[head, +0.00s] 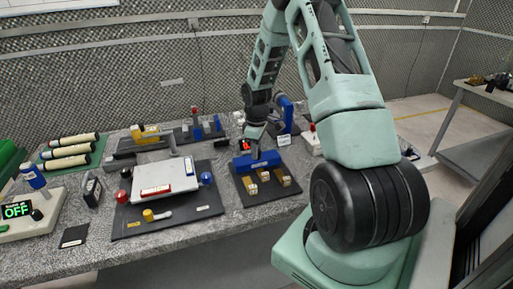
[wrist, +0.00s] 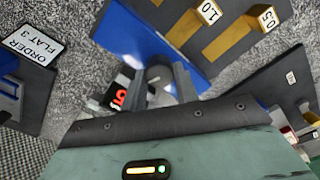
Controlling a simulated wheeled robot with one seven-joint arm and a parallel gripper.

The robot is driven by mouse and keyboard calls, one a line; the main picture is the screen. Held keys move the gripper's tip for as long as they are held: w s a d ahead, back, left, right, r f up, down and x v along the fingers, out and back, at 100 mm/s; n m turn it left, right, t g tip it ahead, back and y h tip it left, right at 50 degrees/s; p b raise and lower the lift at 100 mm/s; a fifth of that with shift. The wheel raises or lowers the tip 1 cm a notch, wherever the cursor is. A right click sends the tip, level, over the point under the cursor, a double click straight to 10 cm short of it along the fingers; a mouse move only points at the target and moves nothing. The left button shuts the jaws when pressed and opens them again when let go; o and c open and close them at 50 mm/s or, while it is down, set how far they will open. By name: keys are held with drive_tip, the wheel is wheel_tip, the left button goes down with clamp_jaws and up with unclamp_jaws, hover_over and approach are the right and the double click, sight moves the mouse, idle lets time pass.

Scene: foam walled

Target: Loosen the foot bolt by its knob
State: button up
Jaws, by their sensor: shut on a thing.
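My gripper (head: 255,152) is at the blue block on a dark mat, right of the middle of the bench. In the wrist view its fingers (wrist: 163,78) are close together beside the blue block (wrist: 150,35). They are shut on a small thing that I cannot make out. My gripper is clear of these knobs. I cannot tell which knob is the foot bolt's.
A blue stand (head: 285,115) rises behind my gripper. An order card (wrist: 30,42) shows in the wrist view. Cream rolls (head: 70,150) and an "OFF" display (head: 17,210) are at the left.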

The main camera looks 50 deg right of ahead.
drive_tip(key=shift+r+n, duration=0.1)
drive_tip(key=shift+n, duration=0.4)
idle(0.3)
drive_tip(key=o, duration=1)
wheel_tip(320, 180, up, 17)
drive_tip(key=shift+r+b, duration=0.15)
drive_tip(key=shift+b, duration=0.8)
